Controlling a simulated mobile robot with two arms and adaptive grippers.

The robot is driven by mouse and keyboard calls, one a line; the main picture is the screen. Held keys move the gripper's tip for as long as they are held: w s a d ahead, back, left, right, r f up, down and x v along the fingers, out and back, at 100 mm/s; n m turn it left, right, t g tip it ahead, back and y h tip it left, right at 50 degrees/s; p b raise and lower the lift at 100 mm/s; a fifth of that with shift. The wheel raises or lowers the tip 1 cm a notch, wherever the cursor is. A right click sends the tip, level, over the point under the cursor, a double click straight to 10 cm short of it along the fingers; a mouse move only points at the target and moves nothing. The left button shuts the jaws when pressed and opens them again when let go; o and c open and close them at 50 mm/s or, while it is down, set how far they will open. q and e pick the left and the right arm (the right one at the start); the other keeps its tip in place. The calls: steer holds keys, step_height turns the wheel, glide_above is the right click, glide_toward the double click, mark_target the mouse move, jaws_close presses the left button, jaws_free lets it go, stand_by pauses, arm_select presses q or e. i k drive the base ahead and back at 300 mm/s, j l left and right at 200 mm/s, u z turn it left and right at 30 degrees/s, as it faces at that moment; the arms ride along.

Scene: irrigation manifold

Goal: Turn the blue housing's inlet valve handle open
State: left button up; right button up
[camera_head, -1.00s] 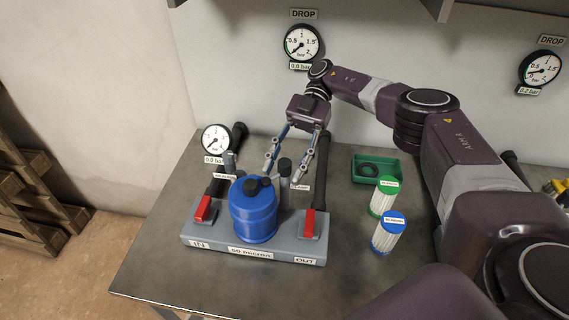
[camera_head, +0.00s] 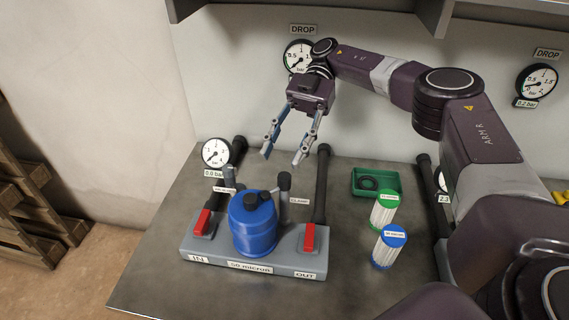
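The blue housing (camera_head: 254,226) stands upright on a grey base marked "50 micron". The inlet valve handle (camera_head: 203,221) is red and sits at the base's left end, above the "IN" label (camera_head: 198,258). A matching red outlet handle (camera_head: 309,238) is at the right end, above "OUT". My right gripper (camera_head: 281,157) is open and empty. It hangs above and behind the housing, apart from it and from both handles. My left gripper is not in view.
An inlet gauge (camera_head: 215,153) reads about zero behind the inlet handle. Dark clamp levers (camera_head: 284,184) rise beside the housing. Right of it stand a green-topped cartridge (camera_head: 384,210), a blue-topped cartridge (camera_head: 389,246) and a green tray (camera_head: 375,183). The bench front left is clear.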

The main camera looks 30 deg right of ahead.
mark_target(202, 225)
steer(key=k+j, duration=0.5)
steer(key=k, duration=0.15)
steer(key=k+j, duration=0.5)
steer(key=k, duration=0.2)
